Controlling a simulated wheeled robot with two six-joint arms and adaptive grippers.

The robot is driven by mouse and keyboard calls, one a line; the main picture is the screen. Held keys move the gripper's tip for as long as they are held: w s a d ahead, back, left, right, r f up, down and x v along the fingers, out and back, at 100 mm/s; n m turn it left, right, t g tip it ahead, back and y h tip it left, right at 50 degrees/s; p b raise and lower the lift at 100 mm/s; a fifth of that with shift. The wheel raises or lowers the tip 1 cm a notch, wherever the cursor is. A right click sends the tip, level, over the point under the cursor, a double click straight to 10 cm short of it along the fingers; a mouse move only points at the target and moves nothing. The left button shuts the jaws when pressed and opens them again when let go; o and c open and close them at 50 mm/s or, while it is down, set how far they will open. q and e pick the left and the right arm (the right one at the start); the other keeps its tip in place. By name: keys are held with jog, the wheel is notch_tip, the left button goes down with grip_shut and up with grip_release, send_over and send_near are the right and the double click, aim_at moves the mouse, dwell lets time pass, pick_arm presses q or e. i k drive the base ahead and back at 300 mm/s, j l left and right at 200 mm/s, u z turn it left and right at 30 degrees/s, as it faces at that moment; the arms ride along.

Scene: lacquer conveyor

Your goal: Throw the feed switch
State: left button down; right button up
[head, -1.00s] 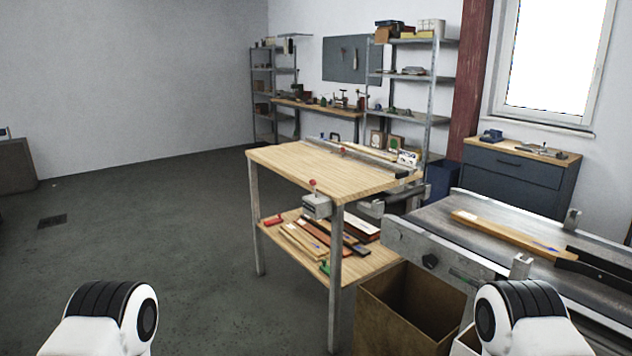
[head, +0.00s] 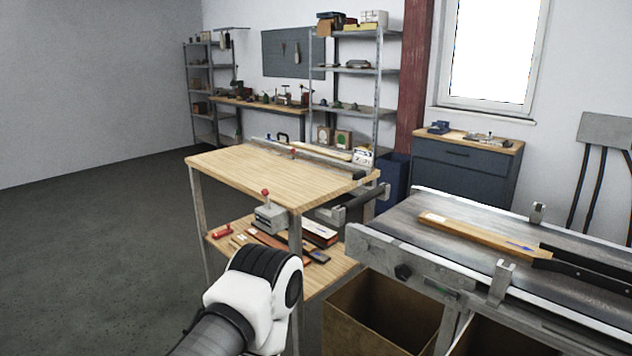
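A grey switch box with a lever (head: 269,216) is fixed at the front corner of the wooden table, below the tabletop edge. Its lever stands up and ends in a red knob (head: 265,192). I take this to be the feed switch; no label is legible. A white and black joint of my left arm reaches up from the bottom, below the box in the picture. Neither of my grippers is in view, and nothing is seen touching the lever.
The wooden table (head: 240,165) has strips on its lower shelf (head: 325,278). At right, a conveyor (head: 400,215) carries a wooden plank (head: 470,232). An open brown bin (head: 345,318) stands below it. The floor (head: 90,250) at left is clear.

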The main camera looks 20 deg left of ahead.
aim_at(266, 192)
jog(key=i+j+z, duration=0.1)
jog(key=j, duration=0.45)
jog(key=i+j+z, duration=0.1)
jog(key=i+j, duration=0.15)
jog(key=j, duration=0.35)
jog(key=i+j+z, duration=0.1)
jog(key=j, duration=0.45)
jog(key=i+j+z, duration=0.1)
jog(key=j, duration=0.5)
jog(key=i+j+z, duration=0.15)
jog(key=j, duration=0.45)
jog(key=j+z, duration=0.1)
jog(key=j, duration=0.5)
jog(key=i, duration=0.05)
